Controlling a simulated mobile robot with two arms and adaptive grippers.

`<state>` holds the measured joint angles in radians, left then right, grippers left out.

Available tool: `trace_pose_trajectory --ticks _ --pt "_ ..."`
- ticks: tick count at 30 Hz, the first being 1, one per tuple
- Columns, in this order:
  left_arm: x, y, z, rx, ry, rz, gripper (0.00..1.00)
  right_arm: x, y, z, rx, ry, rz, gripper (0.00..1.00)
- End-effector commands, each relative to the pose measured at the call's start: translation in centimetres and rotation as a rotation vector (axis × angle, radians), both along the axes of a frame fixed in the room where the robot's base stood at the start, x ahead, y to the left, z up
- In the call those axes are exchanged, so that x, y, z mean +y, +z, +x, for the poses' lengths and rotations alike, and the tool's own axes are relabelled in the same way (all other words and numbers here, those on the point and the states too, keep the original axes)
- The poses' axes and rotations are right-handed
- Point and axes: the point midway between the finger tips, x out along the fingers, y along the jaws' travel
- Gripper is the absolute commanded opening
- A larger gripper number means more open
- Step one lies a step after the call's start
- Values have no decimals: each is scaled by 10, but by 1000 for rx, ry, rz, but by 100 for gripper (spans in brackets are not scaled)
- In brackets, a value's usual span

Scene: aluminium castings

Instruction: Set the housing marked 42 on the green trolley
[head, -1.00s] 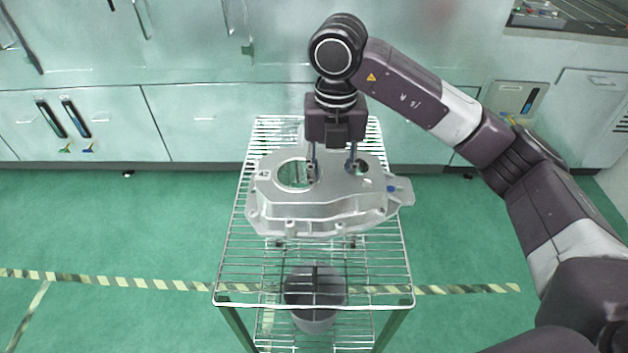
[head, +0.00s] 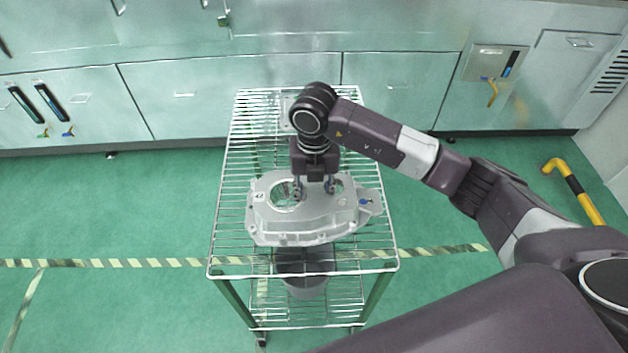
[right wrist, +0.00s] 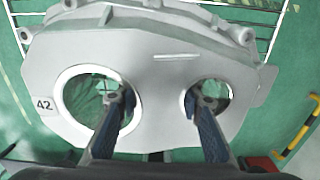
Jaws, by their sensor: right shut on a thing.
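The housing is a grey aluminium casting (head: 300,229) with two round holes. The right wrist view shows the mark 42 on the left end of the housing (right wrist: 150,72). My right gripper (head: 313,189) is shut on the housing, one finger in each hole, as its fingers (right wrist: 158,98) show in the right wrist view. The housing looks level over the front half of the green trolley (head: 378,296), which has a wire top and green legs. I cannot tell whether it touches the wires. My left gripper is not in view.
A grey bucket (head: 306,288) stands on the trolley's lower shelf. Cabinets (head: 230,95) run along the wall behind. A yellow and black bar (head: 575,190) stands at the right. The green floor left of the trolley is clear.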

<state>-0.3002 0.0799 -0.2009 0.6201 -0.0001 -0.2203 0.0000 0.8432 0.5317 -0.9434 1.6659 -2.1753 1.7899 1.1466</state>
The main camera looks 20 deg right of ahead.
Motion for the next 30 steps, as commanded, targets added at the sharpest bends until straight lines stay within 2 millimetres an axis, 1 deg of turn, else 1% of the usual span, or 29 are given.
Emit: trace_pose_trajectory --ticks 2,5,9,13,16,21,22,26,27,30 --pt "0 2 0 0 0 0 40 2 -1 1 -5 1 5 0" --pt "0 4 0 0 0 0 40 1 -7 1 -3 0 4 0" --pt "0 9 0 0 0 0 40 2 -26 0 -1 1 4 0" --pt "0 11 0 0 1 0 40 2 -39 1 -3 1 4 0" --pt "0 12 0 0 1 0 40 1 -44 2 -5 1 4 0" --pt "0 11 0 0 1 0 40 1 -45 2 -6 1 3 0" --pt "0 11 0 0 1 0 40 0 -48 0 0 1 -1 35" --pt "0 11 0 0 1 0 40 0 -48 0 0 1 -1 49" --pt "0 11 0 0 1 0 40 0 -47 0 0 1 0 52" --pt "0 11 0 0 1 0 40 0 -47 0 0 1 0 52"
